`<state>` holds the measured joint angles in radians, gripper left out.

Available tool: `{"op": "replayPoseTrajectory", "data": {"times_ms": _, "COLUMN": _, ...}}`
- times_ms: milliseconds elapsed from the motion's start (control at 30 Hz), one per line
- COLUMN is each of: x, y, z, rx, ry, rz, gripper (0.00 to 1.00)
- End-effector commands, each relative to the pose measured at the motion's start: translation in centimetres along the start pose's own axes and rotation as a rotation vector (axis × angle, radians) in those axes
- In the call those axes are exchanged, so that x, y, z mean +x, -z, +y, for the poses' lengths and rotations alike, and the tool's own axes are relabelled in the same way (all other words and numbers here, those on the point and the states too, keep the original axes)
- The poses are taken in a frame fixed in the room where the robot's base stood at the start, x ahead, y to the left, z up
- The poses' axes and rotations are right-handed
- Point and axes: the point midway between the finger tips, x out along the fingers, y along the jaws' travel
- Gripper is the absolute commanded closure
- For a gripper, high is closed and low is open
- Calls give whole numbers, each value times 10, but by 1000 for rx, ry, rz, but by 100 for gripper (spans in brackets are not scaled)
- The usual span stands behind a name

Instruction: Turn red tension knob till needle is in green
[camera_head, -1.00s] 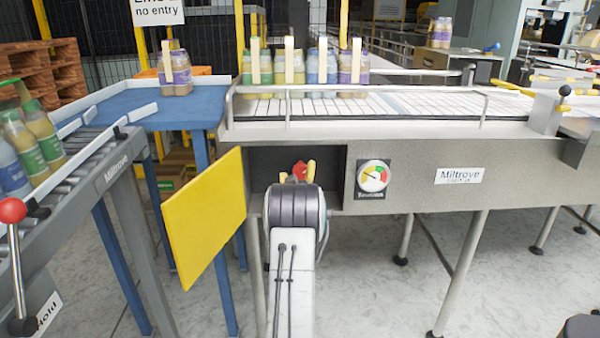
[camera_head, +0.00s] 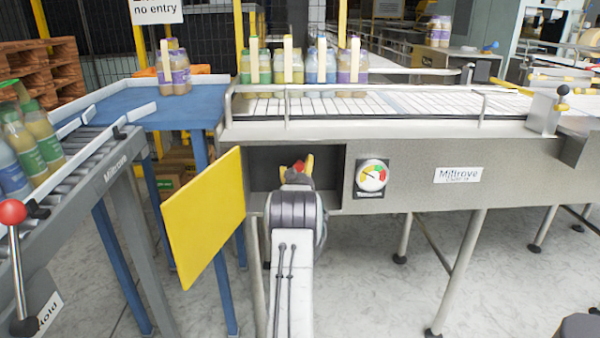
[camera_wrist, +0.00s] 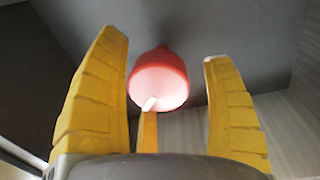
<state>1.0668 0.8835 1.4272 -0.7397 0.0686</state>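The red tension knob (camera_wrist: 158,78) hangs in the wrist view between the two yellow fingers of my gripper (camera_wrist: 164,50). Gaps show on both sides of it, so the fingers are open around it and not touching. A narrow orange strip with a white tip (camera_wrist: 148,128) shows just below the knob; I cannot tell what it belongs to. In the head view my gripper (camera_head: 298,167) is in the recess under the conveyor, partly hidden by my arm, with some red showing. The round gauge (camera_head: 372,177) has yellow, green and red zones; its needle is too small to read surely.
The open yellow door (camera_head: 205,218) stands left of the recess (camera_head: 263,168). The conveyor (camera_head: 420,150) with bottle packs lies above. A blue table (camera_head: 150,104) and a roller track with a red-balled lever (camera_head: 12,212) are at left. The floor right of my arm is mostly clear.

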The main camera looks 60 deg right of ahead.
Motion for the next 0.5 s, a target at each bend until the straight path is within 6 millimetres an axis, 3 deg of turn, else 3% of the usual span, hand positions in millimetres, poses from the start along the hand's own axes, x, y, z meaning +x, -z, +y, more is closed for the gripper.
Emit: {"op": "replayPoseTrajectory", "data": {"times_ms": 500, "x": 0, "y": 0, "z": 0, "rx": 0, "ry": 0, "rz": 1, "gripper": 72}}
